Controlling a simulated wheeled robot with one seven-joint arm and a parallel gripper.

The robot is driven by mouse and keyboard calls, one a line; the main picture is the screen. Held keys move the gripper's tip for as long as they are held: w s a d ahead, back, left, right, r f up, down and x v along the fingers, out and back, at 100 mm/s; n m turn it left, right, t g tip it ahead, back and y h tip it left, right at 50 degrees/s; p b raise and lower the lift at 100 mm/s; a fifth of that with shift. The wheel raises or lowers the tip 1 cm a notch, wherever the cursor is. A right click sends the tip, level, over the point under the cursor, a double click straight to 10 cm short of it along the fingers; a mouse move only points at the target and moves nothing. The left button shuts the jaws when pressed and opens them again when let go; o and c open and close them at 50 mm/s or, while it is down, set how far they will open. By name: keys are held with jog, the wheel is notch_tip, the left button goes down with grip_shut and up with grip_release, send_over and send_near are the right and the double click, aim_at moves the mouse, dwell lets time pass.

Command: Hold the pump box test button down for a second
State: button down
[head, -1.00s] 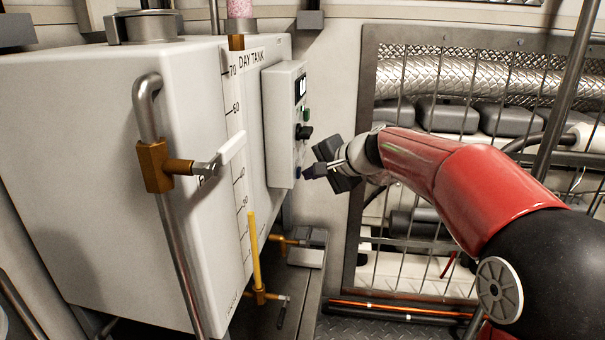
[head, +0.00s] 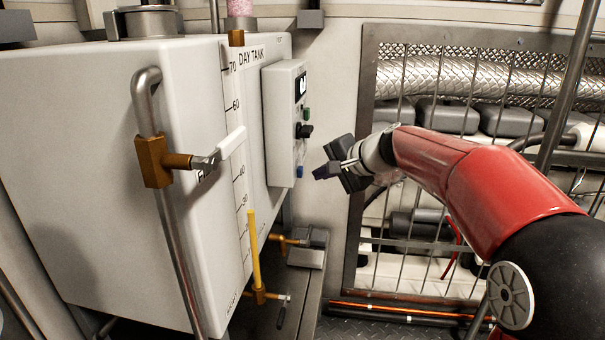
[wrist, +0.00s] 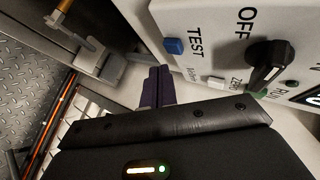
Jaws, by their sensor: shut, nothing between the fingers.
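The pump box (head: 281,124) is a pale control box on the right side of the day tank. Its test button is a blue square (head: 300,171) low on the front face. In the wrist view the blue button (wrist: 174,46) sits beside the word TEST and stands clear of my fingers. My gripper (head: 320,173) is shut and empty, a short gap to the right of the button in the head view. Its dark purple fingertips (wrist: 156,84) show below and left of the button in the wrist view.
A black rotary knob (wrist: 266,62) marked OFF and a small white button (wrist: 216,82) marked ZERO are close to the test button. A green button (head: 306,114) is above the knob. A mesh guard (head: 366,100) stands behind my arm.

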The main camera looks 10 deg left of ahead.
jog(key=shift+d+b, duration=0.5)
jog(key=shift+d, duration=1.7)
